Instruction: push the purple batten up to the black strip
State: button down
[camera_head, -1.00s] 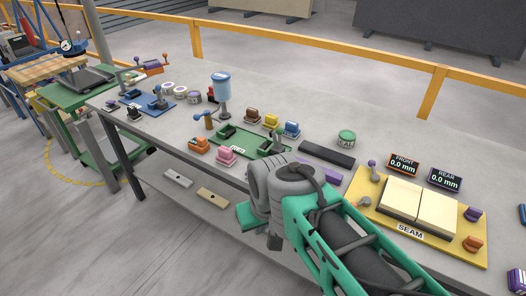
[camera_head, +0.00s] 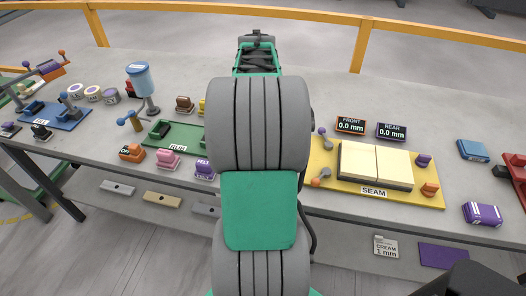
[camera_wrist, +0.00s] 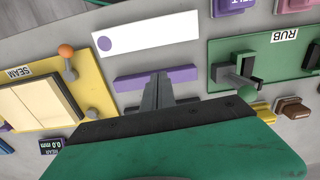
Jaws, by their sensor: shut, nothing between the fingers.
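The purple batten (camera_wrist: 130,82) lies on the grey bench top in the wrist view, between the yellow SEAM plate and the green RUB plate. My gripper (camera_wrist: 158,80) is shut and empty. Its fingertips overlap the middle of the batten in that view and hide part of it. I cannot tell whether they touch it. The black strip does not show clearly now; my arm covers that area in the head view, and my gripper's dark-edged body covers the lower part of the wrist view.
A white card with a purple dot (camera_wrist: 145,37) lies beside the batten. The SEAM plate (camera_head: 320,190) with knobs and pale blocks is to the right in the head view. The RUB plate (camera_head: 180,134) is to the left, with pink (camera_head: 168,158) and purple (camera_head: 204,169) blocks in front.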

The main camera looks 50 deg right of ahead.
jog(key=shift+m, duration=0.3)
jog(key=f, duration=0.3)
jog(key=d+f, duration=0.1)
jog(key=f, duration=0.2)
jog(key=s+f+p, duration=0.1)
jog(key=f, duration=0.3)
jog(key=shift+d, duration=0.2)
